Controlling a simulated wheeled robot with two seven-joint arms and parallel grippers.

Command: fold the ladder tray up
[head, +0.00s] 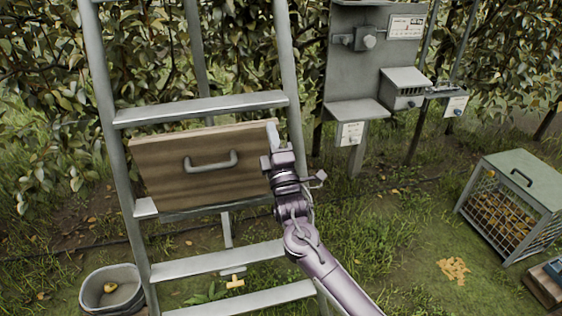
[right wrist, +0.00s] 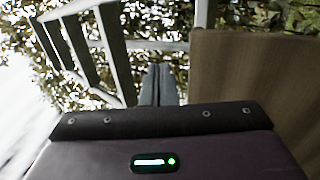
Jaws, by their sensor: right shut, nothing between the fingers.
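The ladder tray (head: 165,170) is a brown wooden panel with a grey handle (head: 210,162) on its face. In the head view it stands roughly upright between the ladder's rails, its face toward me; I cannot tell whether it lies flat against the ladder. The grey ladder (head: 200,107) stands in front of the hedge. My right gripper (head: 272,137) is shut and empty at the tray's right edge. In the right wrist view its closed fingers (right wrist: 158,87) are beside the brown panel (right wrist: 245,75); contact is unclear. My left gripper is not in view.
A grey post with boxes (head: 360,65) stands right of the ladder. A wire crate of fruit (head: 515,175) is at the far right. A bucket (head: 112,290) sits by the ladder's left foot. Grass between ladder and crate is mostly open.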

